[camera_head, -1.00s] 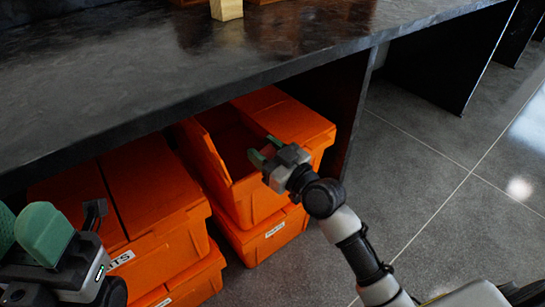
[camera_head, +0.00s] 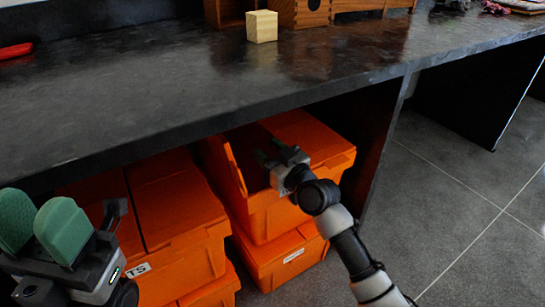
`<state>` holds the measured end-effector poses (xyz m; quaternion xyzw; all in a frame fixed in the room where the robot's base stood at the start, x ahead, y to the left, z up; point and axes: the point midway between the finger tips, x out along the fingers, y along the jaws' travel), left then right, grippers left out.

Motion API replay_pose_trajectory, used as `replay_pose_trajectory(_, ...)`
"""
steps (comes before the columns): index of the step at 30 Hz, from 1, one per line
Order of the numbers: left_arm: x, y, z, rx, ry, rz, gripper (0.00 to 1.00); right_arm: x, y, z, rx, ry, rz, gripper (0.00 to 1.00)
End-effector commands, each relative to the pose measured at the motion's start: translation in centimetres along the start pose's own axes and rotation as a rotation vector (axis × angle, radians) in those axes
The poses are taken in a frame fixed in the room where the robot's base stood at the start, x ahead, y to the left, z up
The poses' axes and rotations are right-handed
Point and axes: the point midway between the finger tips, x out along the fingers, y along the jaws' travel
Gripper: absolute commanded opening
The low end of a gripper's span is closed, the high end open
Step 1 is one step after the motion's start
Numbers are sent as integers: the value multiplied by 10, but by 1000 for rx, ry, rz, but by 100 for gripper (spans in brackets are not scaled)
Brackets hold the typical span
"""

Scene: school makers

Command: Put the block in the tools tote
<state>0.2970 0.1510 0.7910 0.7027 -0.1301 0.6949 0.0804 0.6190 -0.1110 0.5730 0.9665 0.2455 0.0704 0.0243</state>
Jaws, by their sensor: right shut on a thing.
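The block (camera_head: 262,27) is a pale wooden cube standing on the dark bench top (camera_head: 150,95). Under the bench, an upper orange tote (camera_head: 262,222) sits on another orange tote (camera_head: 283,262), whose label is too small to read surely. The upper tote's left lid flap (camera_head: 222,165) stands raised and the right part of its lid lies flat. My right gripper (camera_head: 268,158) is at this tote's opening, shut on part of the tote; its shaded fingertips hide which part. My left gripper (camera_head: 40,228) is at the lower left, its green fingers apart and empty, away from the block.
Another stack of orange totes (camera_head: 180,215) stands at the left, its label ending in "TS". Wooden boxes (camera_head: 303,12) stand behind the block. A red object (camera_head: 15,50) lies at the bench's left. The bench's front and right-hand floor are clear.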

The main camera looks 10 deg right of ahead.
Motion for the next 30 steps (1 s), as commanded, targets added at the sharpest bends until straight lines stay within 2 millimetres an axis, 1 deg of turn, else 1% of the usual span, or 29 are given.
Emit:
replay_pose_trajectory(10, 1, 0, 0, 1, 6, 0, 43, 3, 0, 0, 0, 0, 1, 19)
replay_pose_trajectory(11, 1, 0, 0, 1, 6, 0, 43, 3, 0, 0, 0, 0, 1, 43)
replay_pose_trajectory(15, 1, 0, 0, 1, 6, 0, 43, 3, 0, 0, 0, 0, 1, 65)
replay_pose_trajectory(16, 1, 0, 0, 1, 5, 0, 43, 3, 0, 0, 0, 0, 1, 69)
replay_pose_trajectory(17, 0, 0, 0, 1, 5, -1, 43, 3, 0, 1, 0, 0, 1, 72)
replay_pose_trajectory(26, 0, 0, 2, 0, 1, -1, 43, 0, 1, 1, 0, -1, 1, 72)
replay_pose_trajectory(29, 4, 0, 1, 0, 4, -2, 43, -10, 1, 0, -2, -3, 1, 72)
replay_pose_trajectory(30, 5, -1, 0, 0, 4, -4, 43, -16, 1, -1, -3, -3, 1, 72)
